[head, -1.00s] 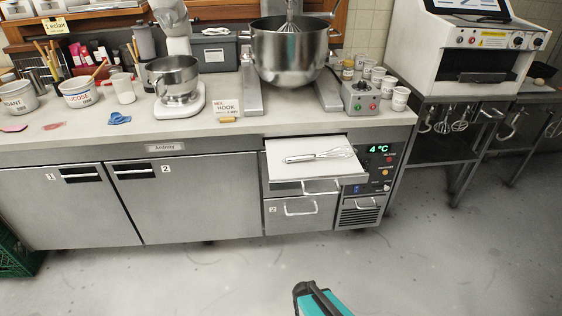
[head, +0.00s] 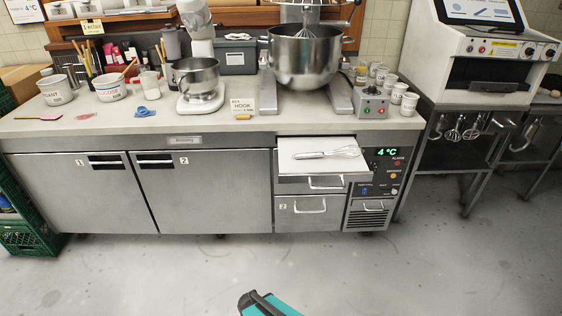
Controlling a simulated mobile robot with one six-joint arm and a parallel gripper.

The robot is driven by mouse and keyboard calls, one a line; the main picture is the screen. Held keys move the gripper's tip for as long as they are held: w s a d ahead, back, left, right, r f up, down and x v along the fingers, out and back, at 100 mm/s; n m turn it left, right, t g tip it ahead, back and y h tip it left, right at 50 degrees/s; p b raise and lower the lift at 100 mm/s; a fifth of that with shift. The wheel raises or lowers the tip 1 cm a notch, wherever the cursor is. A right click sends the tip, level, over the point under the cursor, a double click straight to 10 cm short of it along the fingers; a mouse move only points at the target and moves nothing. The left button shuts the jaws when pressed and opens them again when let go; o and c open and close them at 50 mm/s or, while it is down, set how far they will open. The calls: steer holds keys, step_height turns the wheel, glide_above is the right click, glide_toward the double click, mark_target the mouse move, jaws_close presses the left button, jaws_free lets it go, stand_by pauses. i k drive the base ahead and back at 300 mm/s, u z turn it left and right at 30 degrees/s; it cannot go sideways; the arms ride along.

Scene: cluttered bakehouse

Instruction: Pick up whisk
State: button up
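A whisk (head: 326,154) with a pale handle and wire loops lies flat on the white surface of an open drawer (head: 300,167), at the right part of the counter front. Its handle points left and its wire end points right. A teal and black part of my own arm shows at the bottom edge. My gripper's fingers cannot be made out, and nothing touches the whisk.
The drawer juts out under the counter (head: 130,123), below a large mixer bowl (head: 304,58). Other whisks (head: 453,134) hang under the side table at right. A green crate (head: 30,240) stands at far left. The floor (head: 400,275) in front is clear.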

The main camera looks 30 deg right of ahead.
mark_target(329, 152)
steer(key=z, duration=0.15)
steer(key=k, duration=0.2)
steer(key=u, duration=1.35)
steer(key=k, duration=0.65)
steer(key=z, duration=0.35)
steer(key=i, duration=1.7)
steer(key=u, duration=0.3)
